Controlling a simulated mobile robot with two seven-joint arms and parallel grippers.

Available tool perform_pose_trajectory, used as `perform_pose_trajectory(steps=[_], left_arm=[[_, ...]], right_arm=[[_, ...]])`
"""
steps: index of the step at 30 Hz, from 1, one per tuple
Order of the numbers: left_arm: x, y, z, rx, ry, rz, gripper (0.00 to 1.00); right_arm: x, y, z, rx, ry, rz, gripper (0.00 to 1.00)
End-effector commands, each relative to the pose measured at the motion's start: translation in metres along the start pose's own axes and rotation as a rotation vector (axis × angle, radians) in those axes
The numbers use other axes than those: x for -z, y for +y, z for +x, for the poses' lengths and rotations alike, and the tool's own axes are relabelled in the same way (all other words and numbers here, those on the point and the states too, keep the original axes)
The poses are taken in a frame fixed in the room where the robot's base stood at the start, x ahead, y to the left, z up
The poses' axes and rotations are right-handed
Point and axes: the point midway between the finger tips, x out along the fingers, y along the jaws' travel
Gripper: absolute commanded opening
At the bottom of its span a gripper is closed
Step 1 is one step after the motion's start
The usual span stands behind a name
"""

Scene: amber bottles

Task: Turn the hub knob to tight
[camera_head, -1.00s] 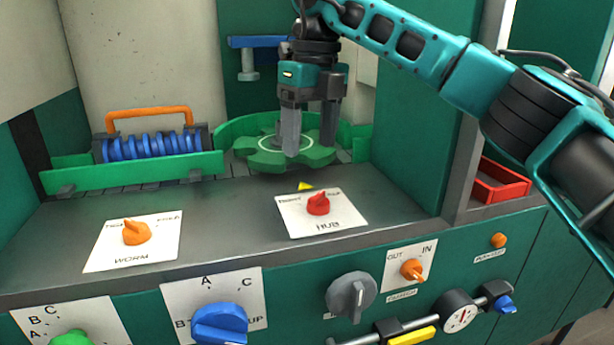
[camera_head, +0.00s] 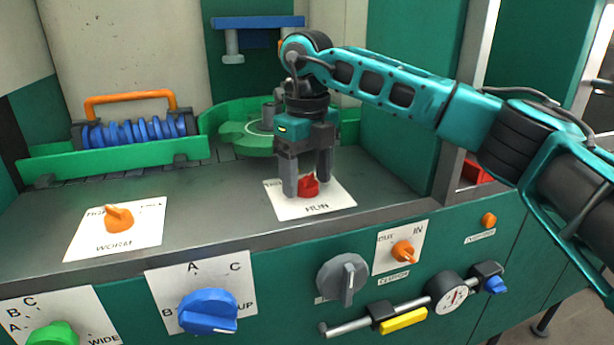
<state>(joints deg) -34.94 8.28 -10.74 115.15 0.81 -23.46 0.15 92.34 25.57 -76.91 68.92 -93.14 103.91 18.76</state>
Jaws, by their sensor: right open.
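The red hub knob (camera_head: 309,186) sits on a white plate (camera_head: 325,205) marked HUB, on the grey top of the machine. My right gripper (camera_head: 307,188) points down over this plate. Its two grey fingers are apart, one at the left of the knob and one behind it toward the right. I cannot tell whether either finger touches the knob. The gripper hides part of the plate's upper lettering, so the knob's marked positions are not readable. My left gripper is not in view.
An orange WORM knob (camera_head: 118,219) stands to the left on its own plate. Behind are the blue worm (camera_head: 135,132) with an orange handle and a green gear (camera_head: 246,138). The front panel carries a blue knob (camera_head: 208,311), a grey knob (camera_head: 343,278) and a gauge (camera_head: 447,293).

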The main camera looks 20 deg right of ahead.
Motion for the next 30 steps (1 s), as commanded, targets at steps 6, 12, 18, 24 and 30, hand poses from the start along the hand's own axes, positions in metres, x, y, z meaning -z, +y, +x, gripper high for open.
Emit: perform_pose_trajectory(steps=[6, 12, 18, 24, 30], left_arm=[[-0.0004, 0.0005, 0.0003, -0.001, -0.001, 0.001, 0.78], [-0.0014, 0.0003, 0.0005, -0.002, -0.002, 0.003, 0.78], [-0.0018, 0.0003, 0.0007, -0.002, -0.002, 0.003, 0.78], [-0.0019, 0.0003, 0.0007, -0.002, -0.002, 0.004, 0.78], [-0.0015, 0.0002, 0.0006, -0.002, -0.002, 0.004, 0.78]], right_arm=[[0.0001, 0.0, 0.0032, 0.001, 0.0, 0.0, 0.68], [0.0001, 0.0001, 0.003, 0.0, 0.0, 0.0, 0.6], [0.0001, 0.0001, 0.0029, 0.0, 0.0, 0.0, 0.41], [0.0, 0.0002, 0.0027, 0.0, 0.0, 0.0, 0.22], [0.0, 0.0003, 0.0025, -0.001, 0.0, -0.003, 0.13]])
